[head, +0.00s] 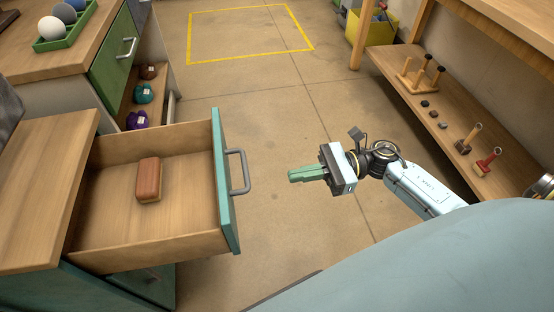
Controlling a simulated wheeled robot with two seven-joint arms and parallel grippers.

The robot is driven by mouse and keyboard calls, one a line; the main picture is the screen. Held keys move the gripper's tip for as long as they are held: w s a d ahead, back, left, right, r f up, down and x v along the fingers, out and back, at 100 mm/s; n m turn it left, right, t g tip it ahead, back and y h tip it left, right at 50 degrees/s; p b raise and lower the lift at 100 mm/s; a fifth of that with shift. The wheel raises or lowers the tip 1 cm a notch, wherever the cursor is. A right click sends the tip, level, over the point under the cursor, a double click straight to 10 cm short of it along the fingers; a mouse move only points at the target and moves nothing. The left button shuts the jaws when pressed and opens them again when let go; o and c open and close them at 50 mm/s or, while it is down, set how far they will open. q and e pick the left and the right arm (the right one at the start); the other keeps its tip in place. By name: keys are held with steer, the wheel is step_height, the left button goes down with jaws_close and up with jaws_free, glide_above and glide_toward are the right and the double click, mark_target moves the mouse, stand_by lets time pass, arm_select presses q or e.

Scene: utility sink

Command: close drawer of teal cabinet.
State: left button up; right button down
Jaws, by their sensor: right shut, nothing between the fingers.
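The teal cabinet (90,293) stands at the lower left with a wooden top. Its upper drawer (198,190) is pulled far out to the right. The drawer has a teal front (226,190) with a grey bar handle (239,171). A brown sponge-like block (149,180) lies inside it. My right gripper (291,175) is shut and empty. It points left at the handle from the right, with a clear gap between them. My left gripper is not in view.
A wooden shelf (455,95) with tools runs along the right. The floor between is clear, with a yellow outlined square beyond.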

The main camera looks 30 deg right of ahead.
mark_target(244, 192)
steer(key=b+x, duration=0.1)
steer(key=x, duration=1)
steer(key=shift+a, duration=0.15)
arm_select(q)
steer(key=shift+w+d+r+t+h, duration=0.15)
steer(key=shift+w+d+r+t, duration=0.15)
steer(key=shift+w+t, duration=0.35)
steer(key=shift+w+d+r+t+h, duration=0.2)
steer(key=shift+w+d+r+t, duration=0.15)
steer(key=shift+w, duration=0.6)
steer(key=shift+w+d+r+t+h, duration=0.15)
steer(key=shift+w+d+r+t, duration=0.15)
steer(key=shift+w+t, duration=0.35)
arm_select(e)
steer(key=shift+w+a, duration=0.25)
steer(key=shift+a, duration=0.4)
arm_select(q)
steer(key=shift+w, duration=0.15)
